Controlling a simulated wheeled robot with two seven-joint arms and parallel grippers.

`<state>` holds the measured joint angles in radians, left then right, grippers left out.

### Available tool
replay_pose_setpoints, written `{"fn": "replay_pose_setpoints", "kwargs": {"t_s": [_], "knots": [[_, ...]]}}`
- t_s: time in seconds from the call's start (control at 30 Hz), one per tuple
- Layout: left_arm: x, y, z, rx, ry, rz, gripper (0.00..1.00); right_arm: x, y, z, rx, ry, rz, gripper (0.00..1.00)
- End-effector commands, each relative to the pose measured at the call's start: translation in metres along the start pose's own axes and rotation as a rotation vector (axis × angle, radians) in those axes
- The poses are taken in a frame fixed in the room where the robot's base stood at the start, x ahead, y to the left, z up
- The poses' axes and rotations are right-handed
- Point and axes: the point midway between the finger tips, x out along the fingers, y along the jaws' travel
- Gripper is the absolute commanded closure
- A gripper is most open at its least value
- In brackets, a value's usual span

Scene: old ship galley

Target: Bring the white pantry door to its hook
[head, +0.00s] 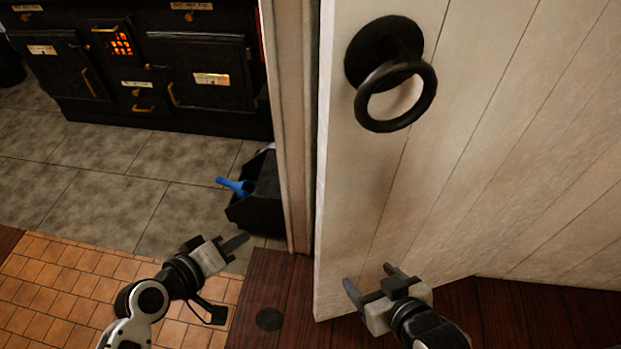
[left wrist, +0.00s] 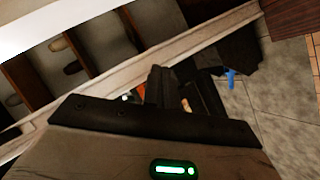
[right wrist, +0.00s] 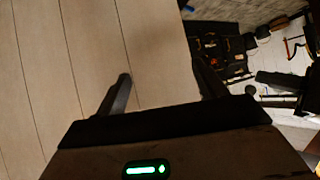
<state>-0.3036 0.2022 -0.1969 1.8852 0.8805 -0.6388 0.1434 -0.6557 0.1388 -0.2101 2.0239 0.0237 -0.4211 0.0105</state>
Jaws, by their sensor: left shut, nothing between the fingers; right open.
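The white pantry door (head: 480,130) is a planked panel filling the right of the head view, with a dark ring handle (head: 428,95) on its face. Its free edge stands beside the pale door post, and it also fills the left of the right wrist view (right wrist: 60,60). My right gripper (head: 370,277) is open and empty low by the door; one finger shows against its face, the other near its free edge. Contact cannot be told. My left gripper (head: 238,243) is shut and empty, left of the post. I cannot make out a hook.
A pale door post (head: 297,130) stands left of the door. A black bin (head: 262,200) with a blue bottle-like object (head: 235,186) sits beyond it. A black stove (head: 150,65) stands at the back. A dark disc (head: 268,319) lies on the floorboards. Tiled floor at left is clear.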

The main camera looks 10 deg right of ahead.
Motion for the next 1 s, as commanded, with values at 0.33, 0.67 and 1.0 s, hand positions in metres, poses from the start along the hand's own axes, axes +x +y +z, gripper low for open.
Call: {"fn": "replay_pose_setpoints", "kwargs": {"t_s": [0.33,0.67,1.0], "knots": [[0.011,0.097,-0.063,-0.411,-0.201,0.502,1.00,0.009,-0.005,0.013,0.013,0.012,-0.021,0.29],[0.031,0.130,-0.068,-0.452,-0.231,0.561,1.00,0.002,-0.005,0.002,0.002,0.019,-0.018,0.29],[0.087,0.167,-0.062,-0.451,-0.230,0.558,1.00,0.001,-0.002,0.004,-0.020,-0.004,-0.009,0.29]]}}
